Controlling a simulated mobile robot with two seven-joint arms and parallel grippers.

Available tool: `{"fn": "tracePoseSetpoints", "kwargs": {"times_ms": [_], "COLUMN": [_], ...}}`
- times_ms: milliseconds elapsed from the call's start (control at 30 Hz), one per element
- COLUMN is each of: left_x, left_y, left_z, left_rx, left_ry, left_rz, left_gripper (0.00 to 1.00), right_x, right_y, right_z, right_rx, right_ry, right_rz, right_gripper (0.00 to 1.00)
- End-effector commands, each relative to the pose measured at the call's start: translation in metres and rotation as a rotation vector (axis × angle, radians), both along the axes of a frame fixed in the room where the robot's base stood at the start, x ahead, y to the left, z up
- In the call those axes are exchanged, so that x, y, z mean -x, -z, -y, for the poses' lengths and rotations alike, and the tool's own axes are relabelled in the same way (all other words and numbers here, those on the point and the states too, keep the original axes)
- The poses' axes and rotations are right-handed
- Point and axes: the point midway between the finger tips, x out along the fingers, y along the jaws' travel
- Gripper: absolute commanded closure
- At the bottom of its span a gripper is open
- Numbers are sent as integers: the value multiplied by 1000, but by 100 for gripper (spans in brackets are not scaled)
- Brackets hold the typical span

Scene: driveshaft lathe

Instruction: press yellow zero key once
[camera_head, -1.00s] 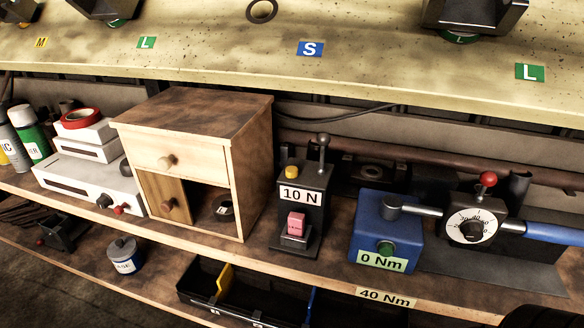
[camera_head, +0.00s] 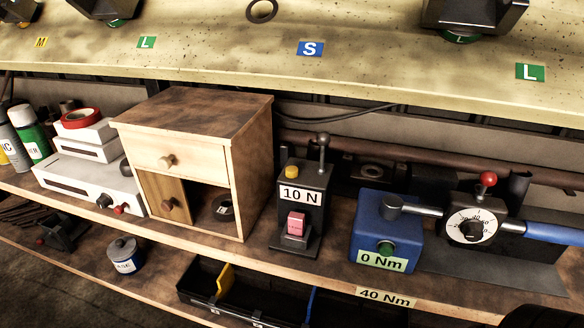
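The yellow key (camera_head: 291,172) is a small round button on top of the black force device at the middle of the shelf. The device (camera_head: 312,222) carries a "10 N" label (camera_head: 302,195), a pink-red block (camera_head: 296,224) low on its front and a lever with a dark knob (camera_head: 323,141) at its upper right. Nothing touches the yellow key. Neither of my grippers is in view.
A wooden cabinet (camera_head: 250,125) stands close left of the device. A blue box (camera_head: 400,238) marked "0 Nm" stands to its right, beside a dial (camera_head: 471,226) with a red knob. The shelf front edge carries a "40 Nm" label (camera_head: 385,297). A black bin (camera_head: 255,290) sits below.

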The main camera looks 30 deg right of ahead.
Motion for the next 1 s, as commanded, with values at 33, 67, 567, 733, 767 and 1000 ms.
{"fn": "tracePoseSetpoints", "kwargs": {"times_ms": [33, 67, 567, 733, 767, 1000], "left_x": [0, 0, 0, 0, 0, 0], "left_y": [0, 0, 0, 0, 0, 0], "left_z": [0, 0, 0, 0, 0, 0], "left_rx": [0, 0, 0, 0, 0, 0], "left_ry": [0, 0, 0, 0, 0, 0], "left_rz": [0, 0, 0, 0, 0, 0], "left_gripper": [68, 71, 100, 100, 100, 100], "right_x": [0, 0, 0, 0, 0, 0], "right_y": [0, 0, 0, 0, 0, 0], "right_z": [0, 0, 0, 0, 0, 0], "right_rx": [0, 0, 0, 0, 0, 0], "right_ry": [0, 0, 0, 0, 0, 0], "right_rz": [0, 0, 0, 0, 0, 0], "right_gripper": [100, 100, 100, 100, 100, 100]}}
